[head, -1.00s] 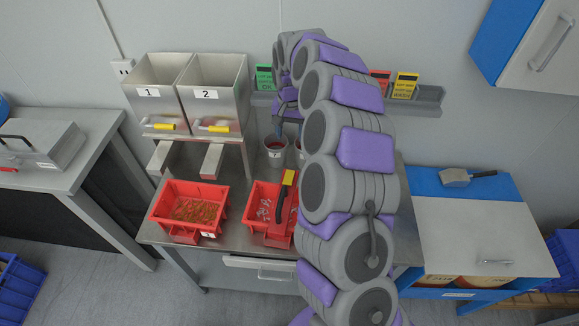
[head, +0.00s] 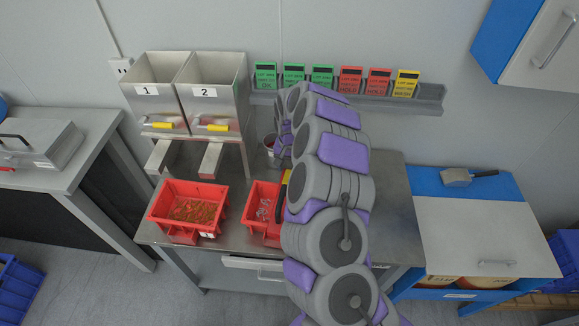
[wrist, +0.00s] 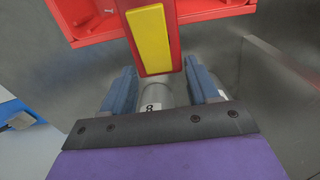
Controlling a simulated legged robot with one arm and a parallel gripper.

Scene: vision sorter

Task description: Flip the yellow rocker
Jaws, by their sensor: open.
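In the wrist view the yellow rocker (wrist: 150,38) is a flat yellow plate on a red housing, just past my fingertips. In the head view only a thin sliver of yellow shows beside my arm, which hides the rest. My gripper (wrist: 160,82) is open, with a blue finger on each side. Nothing is clearly held. A grey cylinder (wrist: 152,92) with a partly visible label shows in the gap between the fingers; I cannot tell how far below them it is. In the head view my arm mostly hides the gripper.
A red bin (head: 153,211) with orange-brown pieces stands on the metal table (head: 390,205). Another red bin (head: 249,227) is partly behind my arm. A grey cup (head: 268,145) sits behind it. Two hoppers (head: 238,75) stand at back left; a card rack (head: 433,96) hangs on the wall.

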